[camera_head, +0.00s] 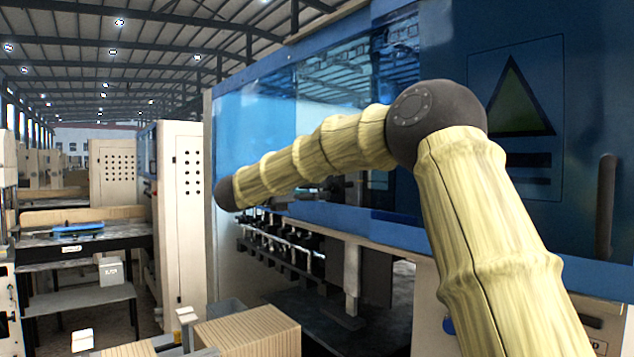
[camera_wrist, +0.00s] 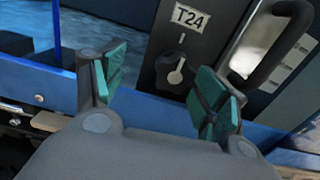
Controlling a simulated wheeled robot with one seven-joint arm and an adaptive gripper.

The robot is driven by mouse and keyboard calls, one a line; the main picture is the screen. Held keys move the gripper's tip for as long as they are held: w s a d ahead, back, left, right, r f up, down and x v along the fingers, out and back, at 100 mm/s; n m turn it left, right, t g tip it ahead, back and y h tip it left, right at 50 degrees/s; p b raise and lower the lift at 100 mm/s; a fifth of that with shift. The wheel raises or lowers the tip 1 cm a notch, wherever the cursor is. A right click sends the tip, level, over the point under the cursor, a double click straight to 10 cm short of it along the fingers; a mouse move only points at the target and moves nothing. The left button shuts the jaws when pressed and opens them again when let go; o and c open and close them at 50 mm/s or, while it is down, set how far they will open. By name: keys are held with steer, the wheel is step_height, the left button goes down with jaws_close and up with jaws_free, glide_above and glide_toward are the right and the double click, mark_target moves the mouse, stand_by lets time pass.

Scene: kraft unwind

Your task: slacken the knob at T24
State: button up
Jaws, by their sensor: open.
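In the wrist view, the T24 label (camera_wrist: 189,18) is a white tag on a dark panel. Below it is a knob (camera_wrist: 175,76), dark and round with a pale pointer-like part on it. My gripper (camera_wrist: 165,92) is open, with green pads on both fingers. The knob appears between the two fingers, beyond the fingertips, and nothing is held. In the head view, my arm reaches left across the blue machine (camera_head: 245,130); my gripper and the knob cannot be made out there.
A dark curved handle (camera_wrist: 278,45) stands right of the knob, close to my right finger. A blue rail (camera_wrist: 145,108) runs below the panel. In the head view, a ribbed tan stack (camera_head: 250,335) sits low in front and a shelf table (camera_head: 80,300) stands left.

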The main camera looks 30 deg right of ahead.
steer(key=shift+s+d+r+p, duration=0.15)
steer(key=shift+s+d+r, duration=0.2)
steer(key=shift+s+d, duration=0.3)
steer(key=shift+s+d+r+p, duration=0.15)
steer(key=shift+s+d+r, duration=0.15)
steer(key=shift+s+d, duration=0.3)
steer(key=shift+w+d+f, duration=0.1)
steer(key=shift+d+f, duration=0.1)
steer(key=shift+w+a+f, duration=0.15)
steer(key=shift+w+f, duration=0.05)
steer(key=shift+w, duration=0.2)
steer(key=shift+w+a+f, duration=0.1)
steer(key=shift+w+f, duration=0.05)
steer(key=shift+w, duration=0.25)
steer(key=shift+a+r, duration=0.1)
steer(key=shift+a, duration=0.05)
steer(key=shift+c, duration=0.8)
steer(key=shift+s+r, duration=0.25)
steer(key=shift+s, duration=0.25)
steer(key=c, duration=0.7)
steer(key=shift+w+f, duration=0.1)
steer(key=shift+c, duration=1)
